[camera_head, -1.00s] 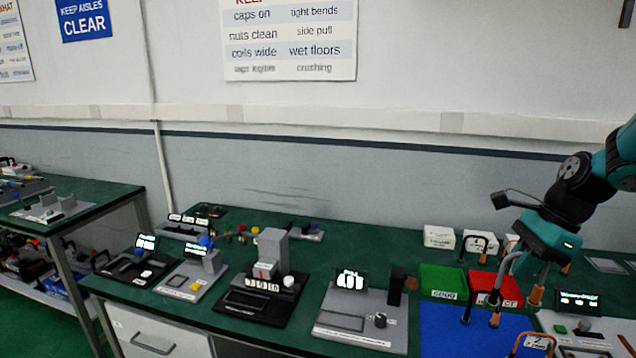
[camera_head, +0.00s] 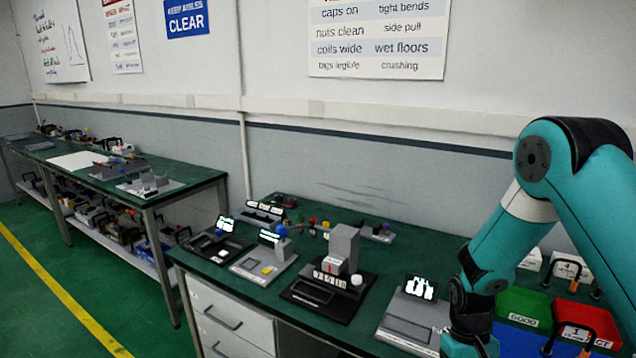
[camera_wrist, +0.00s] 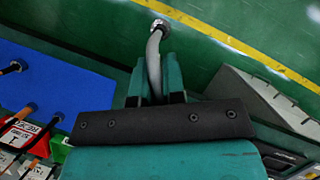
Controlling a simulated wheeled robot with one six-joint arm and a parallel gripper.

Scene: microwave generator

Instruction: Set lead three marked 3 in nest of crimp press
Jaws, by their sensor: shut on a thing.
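My gripper (camera_wrist: 155,88) is shut on a grey lead (camera_wrist: 154,58) in the wrist view. The lead stands out past the fingers and bends at its far end, which has a pale metallic tip. No number mark on it can be read. In the head view my arm reaches down at the right, and the fingertips and lead are out of frame. A grey upright press on a black base (camera_head: 325,298), with a number display, looks like the crimp press. It stands on the green bench, left of and apart from my arm. Its nest cannot be made out.
A grey station (camera_head: 408,318) with a lit screen stands between the press and my arm. Green (camera_head: 523,306) and red (camera_head: 588,322) bins are at the right. Smaller stations stand left of the press.

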